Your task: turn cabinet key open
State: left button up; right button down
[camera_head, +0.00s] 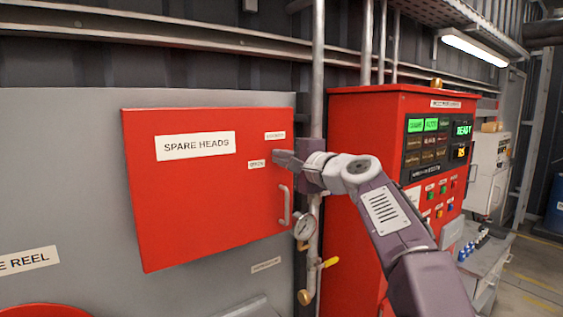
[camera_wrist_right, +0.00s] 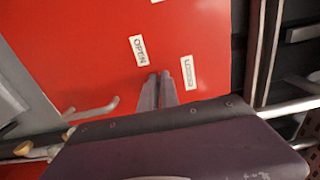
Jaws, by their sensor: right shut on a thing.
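The red cabinet (camera_head: 200,215) labelled "SPARE HEADS" is closed on the grey wall in the head view; its red front (camera_wrist_right: 70,40) fills much of the right wrist view. My right gripper (camera_head: 279,157) reaches the door's right edge, above the handle (camera_head: 284,205). In the right wrist view the gripper's fingers (camera_wrist_right: 158,80) are close together against the door, between the "OPEN" label (camera_wrist_right: 139,50) and a second label (camera_wrist_right: 187,72) that seems to read "LOCKED". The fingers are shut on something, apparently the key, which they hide. My left gripper is not in view.
A vertical pipe with a pressure gauge (camera_head: 304,229) and a yellow-handled valve (camera_head: 330,262) runs just right of the cabinet. A red control panel (camera_head: 360,130) with lit displays stands behind my right arm. Open floor (camera_head: 535,265) shows at the far right.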

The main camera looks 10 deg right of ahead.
dwell(0.4)
jog(key=shift+f, duration=0.1)
jog(key=c, duration=1.6)
grip_release()
jog(key=shift+a, duration=0.1)
jog(key=shift+s, duration=0.1)
jog(key=b+v, duration=0.4)
jog(key=v, duration=0.5)
